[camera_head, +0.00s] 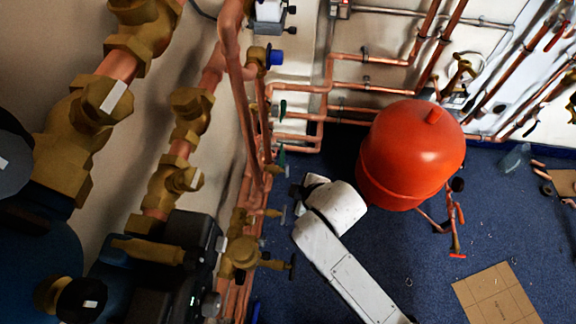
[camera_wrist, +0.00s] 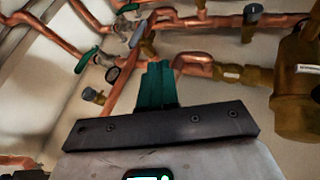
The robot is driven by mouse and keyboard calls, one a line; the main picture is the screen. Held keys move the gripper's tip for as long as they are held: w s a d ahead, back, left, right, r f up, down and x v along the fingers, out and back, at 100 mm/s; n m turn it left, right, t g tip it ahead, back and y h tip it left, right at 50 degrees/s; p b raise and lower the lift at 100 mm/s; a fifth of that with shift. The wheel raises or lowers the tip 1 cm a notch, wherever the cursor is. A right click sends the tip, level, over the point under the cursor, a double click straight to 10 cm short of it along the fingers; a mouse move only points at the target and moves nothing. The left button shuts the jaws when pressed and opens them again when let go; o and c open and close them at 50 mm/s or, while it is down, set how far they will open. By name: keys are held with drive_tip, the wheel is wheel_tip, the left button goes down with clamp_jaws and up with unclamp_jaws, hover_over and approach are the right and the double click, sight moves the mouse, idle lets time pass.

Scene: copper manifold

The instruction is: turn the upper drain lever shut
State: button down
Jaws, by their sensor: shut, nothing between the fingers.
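Two green valve levers show in the wrist view, one at the left (camera_wrist: 87,60) and one at the top (camera_wrist: 128,8), both on copper pipework. I cannot tell for certain which is the upper drain lever. In the head view a small green lever (camera_head: 283,109) stands on the pipes by the wall, with another green piece (camera_head: 281,157) below it that may be a lever or my fingertips. My gripper (camera_wrist: 157,72) has green fingers pressed together, with nothing between them. Its tips appear in front of the copper pipes, to the right of the levers; contact cannot be told.
Copper pipes (camera_wrist: 60,37) and brass fittings (camera_wrist: 300,85) crowd around the fingers. In the head view a red tank (camera_head: 412,150) stands right of my white arm. Large brass valves (camera_head: 185,105) line the left. Blue floor (camera_head: 400,255) is open, with a cardboard sheet (camera_head: 497,297).

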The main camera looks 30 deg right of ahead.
drive_tip(key=b, duration=0.2)
approach(288, 173)
drive_tip(key=a+f, duration=0.4)
drive_tip(key=shift+w+d, duration=0.65)
drive_tip(key=shift+w, duration=0.25)
drive_tip(key=shift+w+d, duration=0.65)
drive_tip(key=shift+w, duration=0.25)
drive_tip(key=shift+r, duration=0.15)
drive_tip(key=shift+w+r+p, duration=0.1)
drive_tip(key=shift+p, duration=0.2)
drive_tip(key=shift+g, duration=0.3)
